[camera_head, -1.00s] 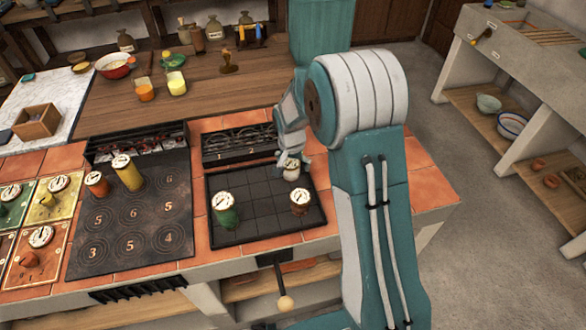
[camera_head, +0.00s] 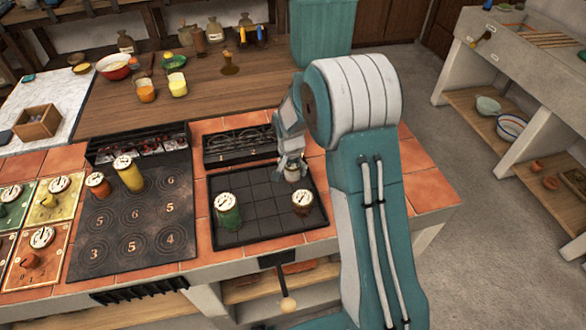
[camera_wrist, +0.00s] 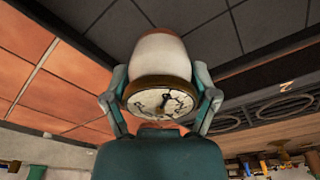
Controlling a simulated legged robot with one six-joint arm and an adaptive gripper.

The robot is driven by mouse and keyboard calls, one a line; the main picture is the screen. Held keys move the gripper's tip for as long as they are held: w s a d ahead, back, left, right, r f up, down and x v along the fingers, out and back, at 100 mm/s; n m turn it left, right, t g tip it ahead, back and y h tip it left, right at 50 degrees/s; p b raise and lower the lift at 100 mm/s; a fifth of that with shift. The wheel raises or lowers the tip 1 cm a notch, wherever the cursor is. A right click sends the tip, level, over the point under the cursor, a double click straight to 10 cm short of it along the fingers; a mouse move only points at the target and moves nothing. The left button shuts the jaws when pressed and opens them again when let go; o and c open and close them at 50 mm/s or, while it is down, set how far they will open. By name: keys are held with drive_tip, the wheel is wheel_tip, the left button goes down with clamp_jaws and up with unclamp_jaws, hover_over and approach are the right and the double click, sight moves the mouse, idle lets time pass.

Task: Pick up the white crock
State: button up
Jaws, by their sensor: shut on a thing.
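The white crock (camera_wrist: 160,58) fills the middle of the wrist view, with a dial-marked lid (camera_wrist: 160,103) toward the camera. My gripper (camera_wrist: 160,88) is shut on it, one finger on each side near the lid. In the head view my gripper (camera_head: 290,165) points down over the back right part of the dark gridded tray (camera_head: 262,190). The white crock (camera_head: 292,174) shows there only as a small part beneath the fingers. Whether its base touches the tray is hidden.
On the same tray stand a green crock (camera_head: 228,214) at front left and a brown crock (camera_head: 302,204) at right. A numbered dark hob (camera_head: 130,222) lies left, with an orange crock (camera_head: 97,186) and a yellow crock (camera_head: 129,176). A grate (camera_head: 240,144) lies behind the tray.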

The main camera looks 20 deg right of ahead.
drive_tip(key=shift+r, duration=0.5)
drive_tip(key=s+a+r, duration=0.9)
drive_tip(key=s+r, duration=0.1)
drive_tip(key=r, duration=0.1)
drive_tip(key=shift+s+r, duration=0.35)
drive_tip(key=shift+r, duration=0.05)
